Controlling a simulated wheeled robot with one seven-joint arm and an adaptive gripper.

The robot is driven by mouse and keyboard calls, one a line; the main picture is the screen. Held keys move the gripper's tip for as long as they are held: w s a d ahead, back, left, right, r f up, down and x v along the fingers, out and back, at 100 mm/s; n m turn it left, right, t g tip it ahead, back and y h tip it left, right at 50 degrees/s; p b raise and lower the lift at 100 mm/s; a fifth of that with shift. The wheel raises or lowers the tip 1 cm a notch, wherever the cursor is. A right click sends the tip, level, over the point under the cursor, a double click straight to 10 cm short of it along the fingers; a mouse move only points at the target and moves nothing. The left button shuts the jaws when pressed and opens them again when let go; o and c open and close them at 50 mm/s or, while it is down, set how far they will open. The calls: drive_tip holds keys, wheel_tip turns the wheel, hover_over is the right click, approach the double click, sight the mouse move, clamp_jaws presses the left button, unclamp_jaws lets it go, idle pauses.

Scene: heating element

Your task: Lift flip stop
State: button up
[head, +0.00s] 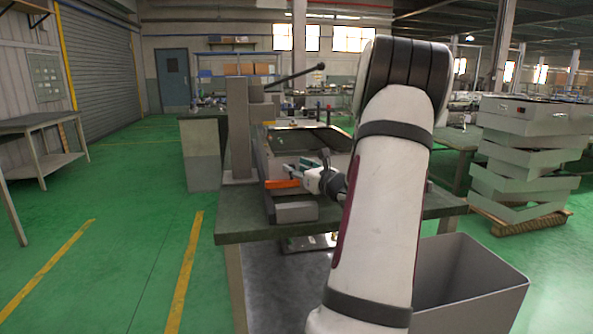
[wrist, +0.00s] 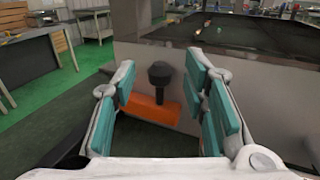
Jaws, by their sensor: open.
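The flip stop appears to be the orange bar (head: 282,184) at the near left of the machine on the workbench. In the wrist view the orange bar (wrist: 150,110) lies low against a grey panel, with a black knob (wrist: 160,74) just above it. My gripper (head: 296,170) is close to the bar in the head view. In the wrist view my gripper (wrist: 161,84) is open, its teal-padded fingers on either side of the knob and the bar's middle. Nothing is held. I cannot tell whether a finger touches the bar.
The machine's grey housing (wrist: 165,60) with a dark top stands right behind the bar. An upright column (head: 238,130) with a long dark lever (head: 295,76) stands to the left. The workbench (head: 240,228) has a grey bin (head: 475,290) beside it.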

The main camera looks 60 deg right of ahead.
drive_tip(key=shift+w+d, duration=0.15)
drive_tip(key=shift+w, duration=0.1)
clamp_jaws()
drive_tip(key=shift+r, duration=0.1)
